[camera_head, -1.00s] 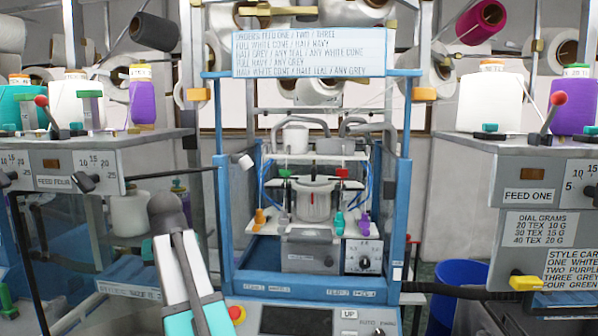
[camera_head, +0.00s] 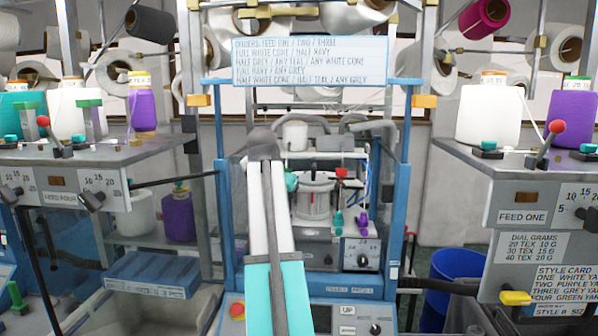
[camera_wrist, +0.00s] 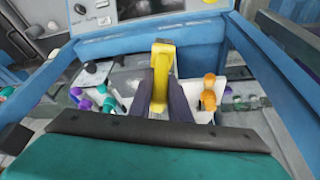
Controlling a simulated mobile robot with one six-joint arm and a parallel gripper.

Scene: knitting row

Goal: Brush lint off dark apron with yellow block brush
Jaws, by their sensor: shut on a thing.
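My gripper (camera_wrist: 164,84) shows in the wrist view, its two dark fingers shut on a yellow block (camera_wrist: 161,58), which I take to be the yellow block brush. It is inside the blue machine frame, above grey and white surfaces. In the head view my arm covers the gripper and the brush. A grey panel (camera_wrist: 127,80) lies beside and beyond the brush in the wrist view. I cannot tell whether it is the dark apron, whether the brush touches it, or whether it bears lint.
Orange pegs (camera_wrist: 209,92) and teal and purple pegs (camera_wrist: 84,99) stand on either side of the brush. The blue frame (camera_head: 396,190) encloses the space. Side benches hold yarn cones (camera_head: 488,112) and a red-tipped lever (camera_head: 556,128). A yellow knob (camera_head: 515,298) sits low right.

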